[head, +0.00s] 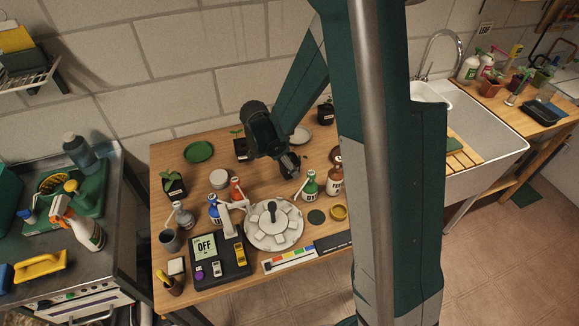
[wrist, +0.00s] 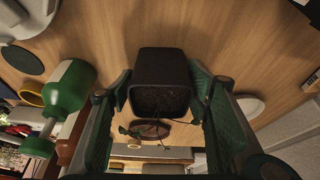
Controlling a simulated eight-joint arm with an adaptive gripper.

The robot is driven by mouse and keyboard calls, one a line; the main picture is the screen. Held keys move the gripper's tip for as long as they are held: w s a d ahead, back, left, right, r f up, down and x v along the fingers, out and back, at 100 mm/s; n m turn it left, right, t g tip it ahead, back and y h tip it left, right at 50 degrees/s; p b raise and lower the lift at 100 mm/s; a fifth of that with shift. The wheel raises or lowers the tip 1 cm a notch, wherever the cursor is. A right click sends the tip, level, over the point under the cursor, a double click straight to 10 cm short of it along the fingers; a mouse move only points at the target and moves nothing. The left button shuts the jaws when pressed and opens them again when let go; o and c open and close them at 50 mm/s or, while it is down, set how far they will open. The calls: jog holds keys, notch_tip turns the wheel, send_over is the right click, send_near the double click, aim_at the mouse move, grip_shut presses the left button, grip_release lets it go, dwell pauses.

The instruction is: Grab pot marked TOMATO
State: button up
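In the wrist view a dark square pot (wrist: 160,62) with soil and a thin seedling sits between the two fingers of my gripper (wrist: 161,88). The fingertips appear to press on opposite sides of it. In the head view the gripper (head: 289,163) is over the middle of the table, with the dark pot partly hidden at its tip. No name on this pot can be read. Other dark labelled pots are a potted seedling (head: 242,150) just left of my wrist, a leafy one (head: 173,184) at the left edge, and one (head: 325,114) at the back, partly behind my arm.
A round white carousel (head: 274,229), a scale reading OFF (head: 219,262) and several spray bottles (head: 310,186) crowd the front of the wooden table (head: 166,148). A green saucer (head: 198,152) lies at the back left. The sink (head: 490,129) is at the right.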

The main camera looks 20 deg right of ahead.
jog(key=c, duration=0.7)
jog(key=shift+r, duration=0.2)
jog(key=shift+r+p, duration=0.7)
jog(key=shift+r, duration=4.1)
